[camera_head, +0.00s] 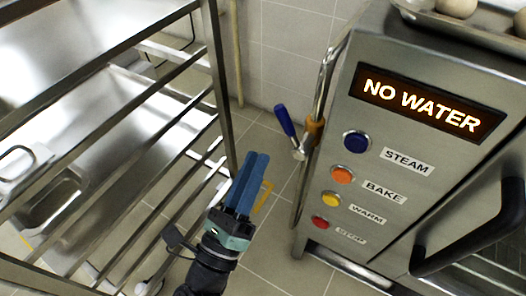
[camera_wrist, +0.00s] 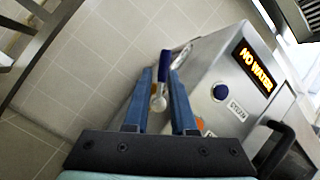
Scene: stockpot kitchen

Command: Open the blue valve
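The blue valve has a blue lever handle (camera_head: 285,122) on a metal pipe at the left side of the oven, with a brass-coloured fitting beside it. The handle tilts up and to the left in the head view. My gripper (camera_head: 257,156) is below and left of the valve, its blue fingers pointing up, apart from the handle. In the wrist view the fingers of my gripper (camera_wrist: 160,75) are apart with nothing held. The blue handle (camera_wrist: 165,59) shows beyond and between the fingertips, with the pale valve body below it.
The steel oven (camera_head: 335,165) has a lit "NO WATER" display (camera_head: 428,102) and a column of coloured buttons. A large black door handle (camera_head: 480,235) is at right. A steel rack (camera_head: 219,75) stands close on the left. Tiled floor (camera_head: 275,260) shows between rack and oven.

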